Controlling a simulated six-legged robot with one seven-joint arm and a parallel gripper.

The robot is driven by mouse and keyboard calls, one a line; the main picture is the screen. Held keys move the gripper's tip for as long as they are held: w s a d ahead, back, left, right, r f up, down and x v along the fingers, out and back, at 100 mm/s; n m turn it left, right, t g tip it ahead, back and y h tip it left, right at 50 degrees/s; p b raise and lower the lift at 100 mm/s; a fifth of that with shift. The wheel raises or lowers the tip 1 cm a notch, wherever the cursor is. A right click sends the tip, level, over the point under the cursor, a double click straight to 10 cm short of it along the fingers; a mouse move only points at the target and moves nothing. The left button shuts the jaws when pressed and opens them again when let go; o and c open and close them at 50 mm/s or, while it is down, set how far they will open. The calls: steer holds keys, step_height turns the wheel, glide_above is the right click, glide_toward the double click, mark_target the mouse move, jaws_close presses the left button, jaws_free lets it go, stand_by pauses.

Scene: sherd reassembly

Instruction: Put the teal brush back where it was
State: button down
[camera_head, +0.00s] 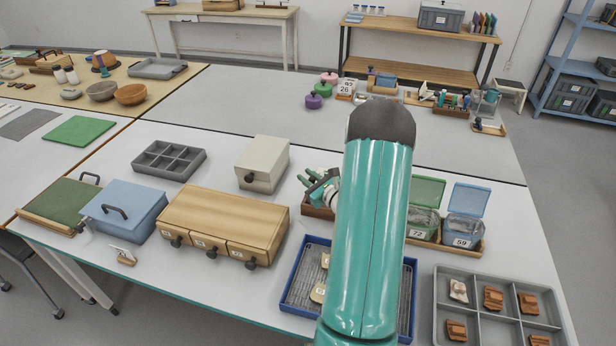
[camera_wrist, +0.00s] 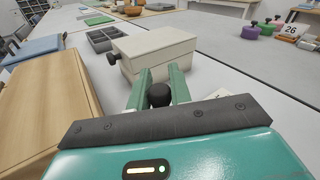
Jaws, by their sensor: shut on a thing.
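In the wrist view my gripper (camera_wrist: 160,76) has its two green fingers closed on a dark round-ended thing (camera_wrist: 159,95). Most of that thing is hidden by the fingers and gripper body, and I cannot tell if it is the teal brush. No teal brush can be made out for certain in either view. In the head view my arm hides much of the table's middle. Dark and green shapes show left of the arm, above a small wooden holder (camera_head: 317,208) that is partly hidden.
A cream box (camera_head: 264,163) with a black knob stands to the left, also ahead in the wrist view (camera_wrist: 160,45). Also near are a wooden drawer unit (camera_head: 225,215), a blue-rimmed tray (camera_head: 290,296), green and blue lidded bins (camera_head: 466,230) and a grey sherd tray (camera_head: 480,325).

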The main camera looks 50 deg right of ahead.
steer(key=shift+f, duration=0.2)
steer(key=c, duration=1.2)
jaws_free()
